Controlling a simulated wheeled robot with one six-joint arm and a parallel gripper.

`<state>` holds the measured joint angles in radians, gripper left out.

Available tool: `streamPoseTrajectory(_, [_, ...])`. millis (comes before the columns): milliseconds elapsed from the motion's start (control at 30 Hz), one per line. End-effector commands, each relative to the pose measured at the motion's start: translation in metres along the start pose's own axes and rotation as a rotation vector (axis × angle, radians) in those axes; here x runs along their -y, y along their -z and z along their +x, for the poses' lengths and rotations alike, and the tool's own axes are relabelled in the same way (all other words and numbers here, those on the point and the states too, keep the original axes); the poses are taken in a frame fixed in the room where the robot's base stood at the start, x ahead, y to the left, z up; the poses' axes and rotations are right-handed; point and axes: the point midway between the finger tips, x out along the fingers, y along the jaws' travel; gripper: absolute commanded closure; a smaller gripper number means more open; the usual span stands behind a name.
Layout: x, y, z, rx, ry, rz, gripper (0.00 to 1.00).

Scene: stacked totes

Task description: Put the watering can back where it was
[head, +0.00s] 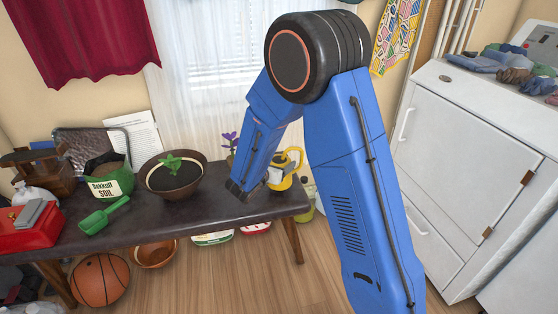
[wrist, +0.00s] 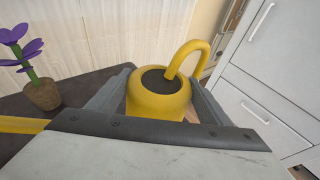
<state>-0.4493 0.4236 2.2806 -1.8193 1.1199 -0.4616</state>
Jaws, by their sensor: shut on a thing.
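The yellow watering can (wrist: 158,98) is upright between the two fingers of my gripper (wrist: 156,92) in the wrist view, which are shut on it. Its dark opening faces up and its curved handle rises to the right. In the head view the watering can (head: 285,182) shows at the right end of the dark table (head: 220,215), partly hidden behind my blue arm. I cannot tell whether the can's base touches the table.
A purple flower in a small pot (wrist: 42,94) stands left of the can. A bowl with a seedling (head: 172,180), a green scoop (head: 103,216), a soil bag (head: 112,184) and a red toolbox (head: 30,228) are on the table. A white cabinet (head: 460,150) stands to the right.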

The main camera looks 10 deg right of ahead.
Motion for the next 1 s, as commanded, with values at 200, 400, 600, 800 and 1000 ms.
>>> streamPoseTrajectory(200, [0.0, 0.022, 0.007, 0.0, 0.001, -0.003, 0.81])
streamPoseTrajectory(400, [-0.001, 0.034, 0.011, 0.002, 0.0, 0.0, 0.81])
streamPoseTrajectory(600, [-0.001, 0.034, 0.011, 0.002, 0.0, 0.001, 0.81])
streamPoseTrajectory(800, [-0.001, 0.038, 0.012, 0.0, 0.0, -0.001, 0.23])
streamPoseTrajectory(1000, [0.0, 0.037, 0.012, 0.0, 0.0, -0.001, 0.09])
